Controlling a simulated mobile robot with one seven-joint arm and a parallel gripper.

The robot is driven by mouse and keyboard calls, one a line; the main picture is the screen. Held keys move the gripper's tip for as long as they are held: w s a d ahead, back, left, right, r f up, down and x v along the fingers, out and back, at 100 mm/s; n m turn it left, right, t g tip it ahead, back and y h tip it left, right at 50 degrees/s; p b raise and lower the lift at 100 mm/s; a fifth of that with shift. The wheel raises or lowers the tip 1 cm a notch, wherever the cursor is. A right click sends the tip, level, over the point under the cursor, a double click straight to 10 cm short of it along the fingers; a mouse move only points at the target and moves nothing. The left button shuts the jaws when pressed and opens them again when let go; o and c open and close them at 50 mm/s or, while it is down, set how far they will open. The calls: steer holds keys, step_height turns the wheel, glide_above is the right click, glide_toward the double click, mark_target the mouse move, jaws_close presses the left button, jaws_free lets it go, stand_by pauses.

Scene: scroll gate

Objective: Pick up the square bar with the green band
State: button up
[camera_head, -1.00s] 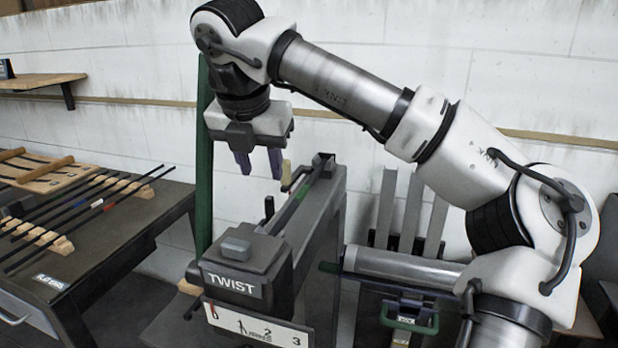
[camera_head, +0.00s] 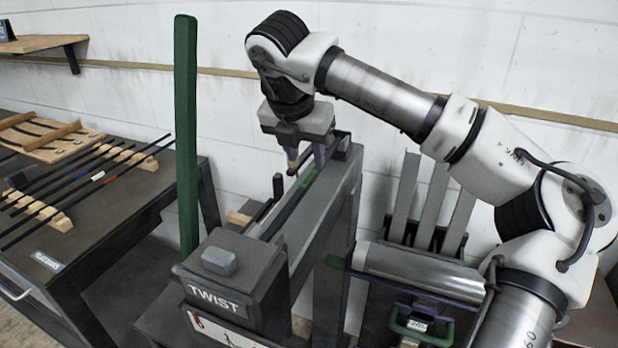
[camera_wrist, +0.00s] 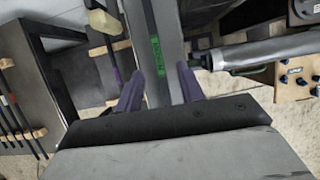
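Several thin dark bars (camera_head: 70,185) lie across wooden rests on the left table, some with blue, white or red bands. No green band can be made out on them. My gripper (camera_head: 306,168) is over the far part of the grey TWIST machine (camera_head: 225,275), far to the right of these bars. In the wrist view its purple fingers (camera_wrist: 148,68) are apart, on either side of the machine's grey rail (camera_wrist: 165,25), with nothing seen held. A green strip with lettering (camera_wrist: 158,57) shows on the rail. Some rack bars (camera_wrist: 25,120) show at the wrist view's left edge.
A tall green post (camera_head: 186,130) stands left of the machine. A cream knob (camera_wrist: 105,22) sits beside the rail. Several upright grey plates (camera_head: 432,205) and a green handle (camera_head: 420,330) stand to the right. A wooden shelf (camera_head: 35,44) is on the wall.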

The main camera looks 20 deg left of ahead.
mark_target(309, 178)
steer(key=shift+a+p+x, duration=0.2)
steer(key=shift+p+x, duration=0.9)
steer(key=shift+x, duration=1.85)
steer(key=shift+s, duration=0.1)
steer(key=shift+c, duration=0.2)
jaws_close()
